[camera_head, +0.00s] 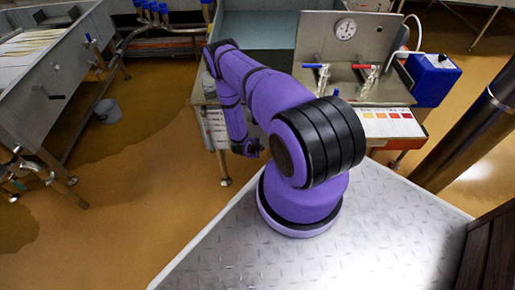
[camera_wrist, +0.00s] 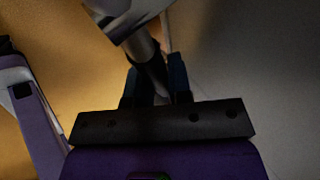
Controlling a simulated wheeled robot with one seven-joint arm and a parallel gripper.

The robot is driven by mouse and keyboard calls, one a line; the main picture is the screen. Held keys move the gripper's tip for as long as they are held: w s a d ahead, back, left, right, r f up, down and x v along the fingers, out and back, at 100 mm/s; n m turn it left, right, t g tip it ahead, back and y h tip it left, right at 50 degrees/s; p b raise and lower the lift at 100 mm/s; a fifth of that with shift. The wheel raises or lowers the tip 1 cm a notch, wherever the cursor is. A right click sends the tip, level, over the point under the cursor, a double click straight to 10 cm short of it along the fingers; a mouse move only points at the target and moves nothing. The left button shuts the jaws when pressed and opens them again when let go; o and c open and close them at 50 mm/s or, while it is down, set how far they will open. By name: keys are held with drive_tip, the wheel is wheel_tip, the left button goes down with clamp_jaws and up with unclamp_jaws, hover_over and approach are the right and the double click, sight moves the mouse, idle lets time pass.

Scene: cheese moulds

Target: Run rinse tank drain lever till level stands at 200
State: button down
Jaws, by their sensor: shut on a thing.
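In the wrist view my gripper (camera_wrist: 154,84) has its two dark fingers shut on a dark lever grip (camera_wrist: 153,66). A pale metal shaft (camera_wrist: 138,44) runs up from the grip to a bright metal fitting (camera_wrist: 124,15). In the head view my purple arm folds over and down, and its dark end (camera_head: 251,147) is low by the bench front; the lever cannot be made out there. A blue-green basin (camera_head: 262,27) lies behind the arm; I cannot tell whether it is the rinse tank. A round dial (camera_head: 345,28) is on the steel back panel, its reading too small to tell.
A blue box (camera_head: 434,70) with a white hose is at the right. A chart with coloured squares (camera_head: 388,115) hangs in front.

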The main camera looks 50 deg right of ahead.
drive_tip(key=shift+a+f, duration=0.15)
drive_tip(key=shift+f, duration=0.05)
idle(0.4)
drive_tip(key=c, duration=1.4)
unclamp_jaws()
drive_tip(key=shift+o, duration=0.2)
drive_tip(key=v, duration=1)
drive_tip(key=shift+s+r, duration=0.15)
drive_tip(key=shift+r, duration=0.3)
